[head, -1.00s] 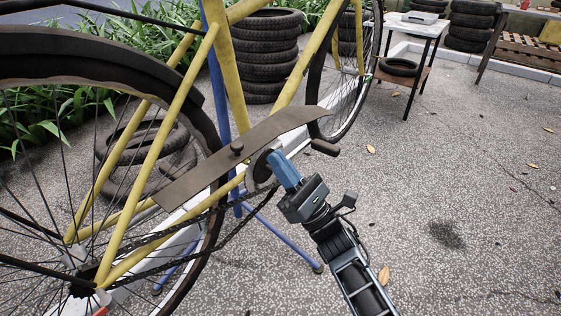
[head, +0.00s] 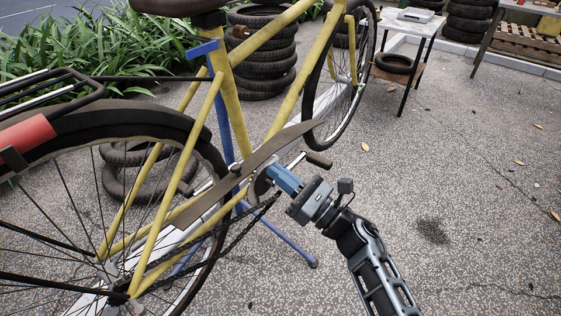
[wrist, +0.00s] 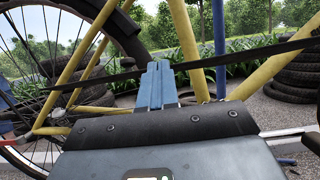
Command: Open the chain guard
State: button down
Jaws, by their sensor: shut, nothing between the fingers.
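The chain guard (head: 262,152) is a long brown-grey plate on the yellow bicycle (head: 232,105). It slants up to the right above the chain (head: 225,228), which shows bare below it. In the wrist view the guard (wrist: 235,58) is a thin dark strip, close to edge-on, crossing behind my fingertips. My gripper (head: 272,170) has blue fingers pressed together with nothing between them. They are just below the guard, by the chainring (head: 262,182). In the wrist view the fingertips (wrist: 157,68) overlap the strip; I cannot tell whether they touch it.
A pedal (head: 318,160) is close to the right of my fingers. Blue stand legs (head: 285,242) reach the ground under the frame. The rear wheel (head: 205,165) fills the left. Stacked tyres (head: 262,60) and a small table (head: 408,28) stand behind. The paving at right is clear.

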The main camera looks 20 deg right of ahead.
jog(key=r+p, duration=0.1)
jog(key=g+p, duration=0.1)
jog(key=p, duration=0.1)
jog(key=r+h+p, duration=0.1)
jog(key=shift+w+a+r+g, duration=0.25)
jog(key=shift+w+r+g, duration=0.05)
jog(key=shift+r, duration=0.05)
jog(key=shift+w+r+p, duration=0.1)
jog(key=shift+r+p, duration=0.1)
jog(key=shift+p, duration=0.1)
